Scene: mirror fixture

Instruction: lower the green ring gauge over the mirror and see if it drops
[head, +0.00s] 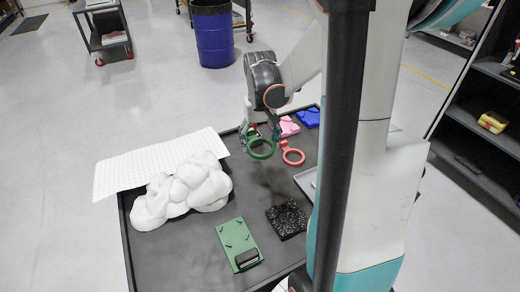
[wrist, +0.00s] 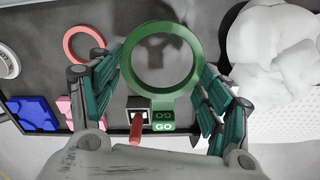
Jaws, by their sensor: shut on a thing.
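My gripper (wrist: 162,88) is shut on the green ring gauge (wrist: 163,104), whose lower tab reads GO. In the head view my gripper (head: 262,134) holds the green ring (head: 260,155) above the dark tabletop, left of a red ring gauge (head: 292,156). The teal fingers are on either side of the ring's tab. Through the ring I see only dark surface. A round silvery disc (wrist: 8,62), possibly the mirror, is cut off at the left edge of the wrist view, apart from the ring.
A white lumpy mass (head: 185,190) and a perforated white sheet (head: 125,172) lie at left. A green plate (head: 238,240) and black speckled block (head: 286,219) lie in front. Pink (head: 288,126) and blue (head: 308,117) blocks are behind.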

